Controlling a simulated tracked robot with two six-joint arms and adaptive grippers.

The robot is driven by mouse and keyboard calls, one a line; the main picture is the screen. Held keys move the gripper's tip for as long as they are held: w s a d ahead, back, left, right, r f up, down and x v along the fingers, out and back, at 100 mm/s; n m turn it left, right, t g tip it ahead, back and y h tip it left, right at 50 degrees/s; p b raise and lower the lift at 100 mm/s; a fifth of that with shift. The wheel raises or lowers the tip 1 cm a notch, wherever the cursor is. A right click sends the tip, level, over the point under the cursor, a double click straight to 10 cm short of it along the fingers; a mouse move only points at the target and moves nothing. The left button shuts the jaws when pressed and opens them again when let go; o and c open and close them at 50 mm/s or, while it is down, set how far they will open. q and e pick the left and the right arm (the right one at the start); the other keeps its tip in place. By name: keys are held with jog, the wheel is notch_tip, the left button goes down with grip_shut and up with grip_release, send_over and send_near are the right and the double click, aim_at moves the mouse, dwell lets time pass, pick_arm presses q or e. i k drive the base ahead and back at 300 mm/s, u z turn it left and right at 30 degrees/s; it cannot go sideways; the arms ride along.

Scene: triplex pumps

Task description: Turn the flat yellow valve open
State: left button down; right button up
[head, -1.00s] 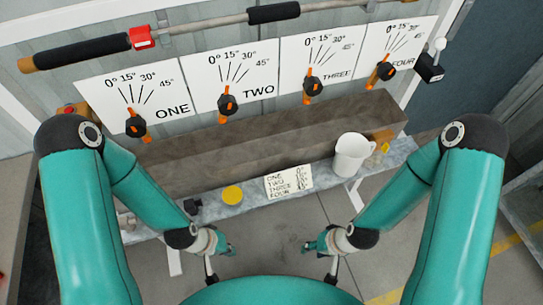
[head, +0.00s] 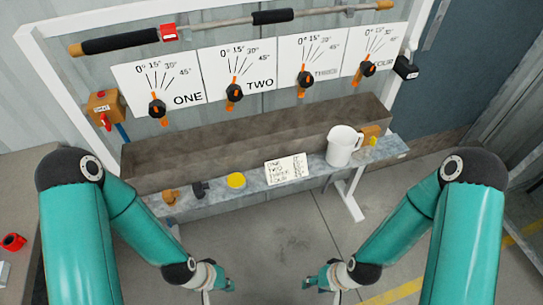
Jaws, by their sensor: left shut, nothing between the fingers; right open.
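A flat, round yellow disc (head: 236,180) lies on the grey ledge, left of a white note card; I cannot tell for sure that it is the valve. A small yellow piece (head: 374,141) sits at the ledge's right end, right of the white jug. My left gripper (head: 228,285) is low in the picture, shut and empty, below the ledge and apart from it. My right gripper (head: 309,282) is open and empty, also low and apart from everything.
Four-dial panels, the first being panel ONE (head: 158,88), hang above a brown beam (head: 250,137). On the ledge (head: 210,197) stand a white jug (head: 342,146), the card (head: 287,168) and small fittings. An orange box (head: 103,104) is at left. Floor between my arms is clear.

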aim_at(372, 140)
jog(key=z, duration=0.1)
jog(key=k, duration=0.15)
jog(key=u, duration=0.45)
jog(key=i, duration=0.85)
jog(key=z, duration=2.95)
jog(key=i, duration=0.1)
jog(key=u, duration=2.85)
